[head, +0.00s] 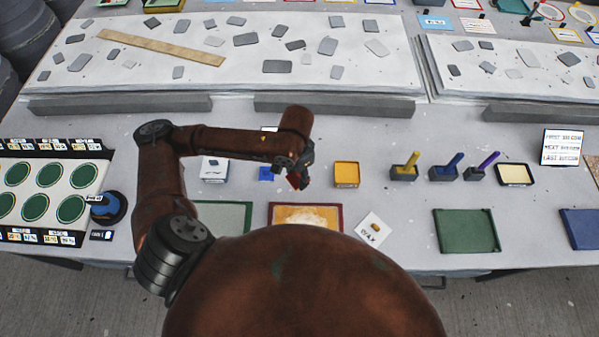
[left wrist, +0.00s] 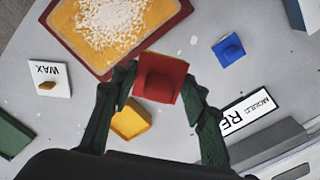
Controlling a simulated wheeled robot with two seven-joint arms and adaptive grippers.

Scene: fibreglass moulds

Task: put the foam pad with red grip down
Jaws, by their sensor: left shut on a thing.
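The red foam pad with its raised red grip (left wrist: 162,77) is between the fingers of my left gripper (left wrist: 158,90), which is shut on it. In the head view the pad (head: 293,181) shows as a small red patch under my left gripper (head: 302,174), largely hidden by the fingers. It is over the table between a blue pad with a grip (head: 267,174) and a yellow block (head: 346,174). The blue pad (left wrist: 229,49) and the yellow block (left wrist: 130,119) also show in the left wrist view. The gap under the red pad cannot be judged. My right gripper is not in view.
A red-rimmed tray with orange and white contents (head: 332,208) lies nearer me, beside a WAX card (head: 373,230). A label card (left wrist: 248,112) stands behind the pad. Holders with coloured handles (head: 403,172) are to the right. Grey table shows around the pad.

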